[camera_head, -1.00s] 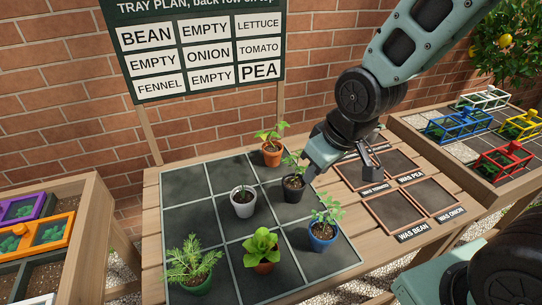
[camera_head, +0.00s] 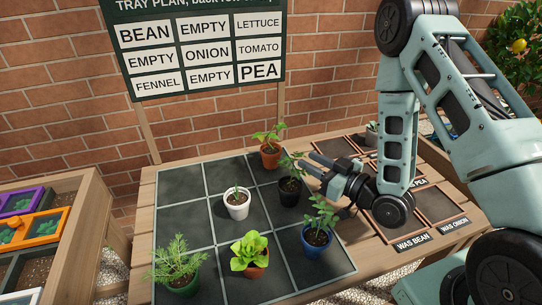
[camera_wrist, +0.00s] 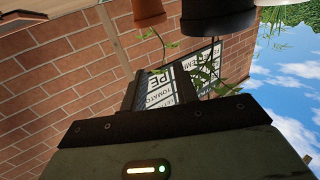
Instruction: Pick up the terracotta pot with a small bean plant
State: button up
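The terracotta pot with a small bean plant (camera_head: 270,158) stands upright in the back right cell of the gridded tray (camera_head: 182,221). It also shows in the wrist view (camera_wrist: 148,11), inverted at the top edge. My gripper (camera_head: 310,166) is open and empty, right of and nearer than this pot, close beside the black pot (camera_head: 289,195). Its fingers point left towards the tray. In the wrist view the plan sign shows between the fingers. I cannot tell whether a finger touches the black pot's plant.
A white pot (camera_head: 237,209), a blue pot (camera_head: 316,244), a terracotta lettuce pot (camera_head: 255,266) and a green fennel pot (camera_head: 184,286) stand on the tray. A grey pot (camera_head: 372,136) stands among the marked squares at right. The back left cells are clear. The plan sign (camera_head: 200,50) stands behind.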

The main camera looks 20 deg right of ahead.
aim_at(266, 146)
jog(key=b+x, duration=0.4)
jog(key=b, duration=0.3)
jog(key=shift+w+a+f, duration=0.2)
jog(key=shift+w, duration=0.1)
jog(key=b, duration=0.1)
jog(key=w+b, duration=0.1)
jog(key=b, duration=0.1)
jog(key=shift+w+a, duration=0.1)
jog(key=shift+a, duration=0.15)
jog(key=shift+d+r+b+x, duration=0.15)
jog(key=shift+b+x, duration=0.35)
jog(key=shift+x, duration=1.4)
jog(key=shift+d+r+b+x, duration=0.15)
jog(key=shift+b+x, duration=0.35)
jog(key=shift+x, duration=1.35)
jog(key=shift+r+b+x, duration=0.1)
jog(key=shift+b+x, duration=0.4)
jog(key=shift+x, duration=1.4)
jog(key=shift+w, duration=0.15)
grip_shut()
